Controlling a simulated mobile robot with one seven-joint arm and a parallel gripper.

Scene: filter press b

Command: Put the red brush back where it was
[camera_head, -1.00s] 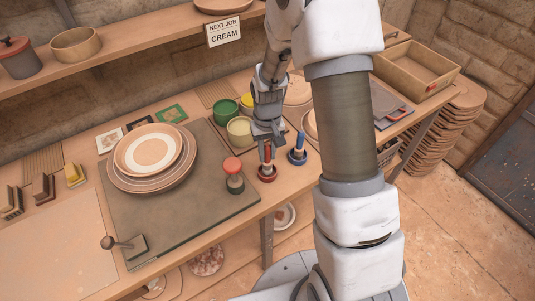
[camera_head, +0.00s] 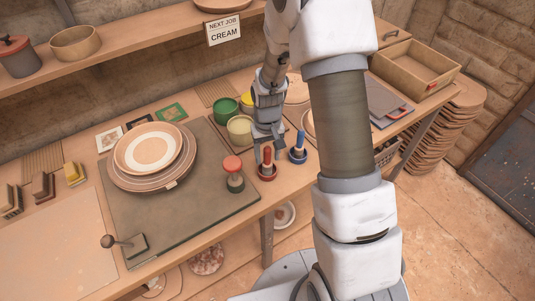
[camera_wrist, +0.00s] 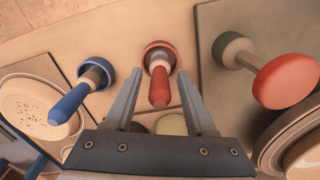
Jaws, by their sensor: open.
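The red brush (camera_head: 267,157) stands upright in a dark red round holder (camera_head: 267,174) near the front edge of the bench. In the wrist view the red brush (camera_wrist: 159,88) and its red-rimmed holder (camera_wrist: 158,54) show between my fingers. My gripper (camera_head: 270,148) is above and just behind the brush, its fingers apart. In the wrist view my gripper (camera_wrist: 159,84) is open, with one finger on each side of the brush handle and visible gaps to it.
A blue brush (camera_head: 299,146) in its own holder stands close right of the red one. Green (camera_head: 226,109) and cream (camera_head: 240,131) pots stand behind. Stacked plates (camera_head: 148,148) are further left.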

